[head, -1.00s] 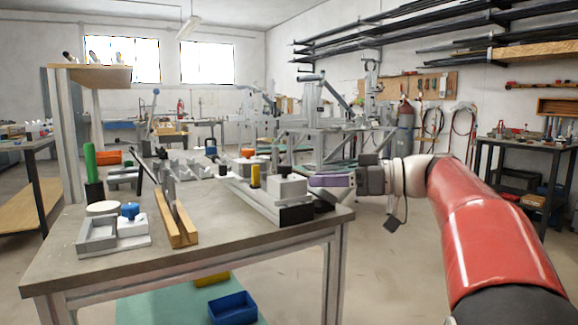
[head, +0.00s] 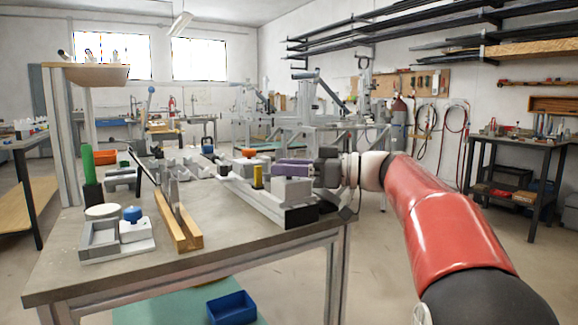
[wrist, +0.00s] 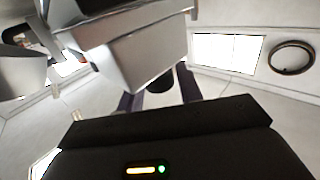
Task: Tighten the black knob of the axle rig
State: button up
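The axle rig (head: 265,200) is a long grey rail on the workbench, with a grey block, a yellow post and a black end plate. My gripper (head: 277,169), with purple fingers, reaches in from the right, level above the grey block. In the wrist view the gripper (wrist: 160,92) has its two fingers apart, with a dark round part (wrist: 160,84) between them, seemingly the black knob. A grey block hides part of it, and I cannot tell whether the fingers touch it. A black cap (head: 223,168) also shows at the rig's far end in the head view.
On the workbench (head: 130,262) are a wooden channel (head: 182,232), a grey fixture with a blue knob (head: 132,214) and a green-handled tool (head: 88,163). A blue bin (head: 232,308) sits below. The bench's front middle is clear.

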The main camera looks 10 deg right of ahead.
jog(key=c, duration=0.7)
jog(key=shift+o, duration=0.2)
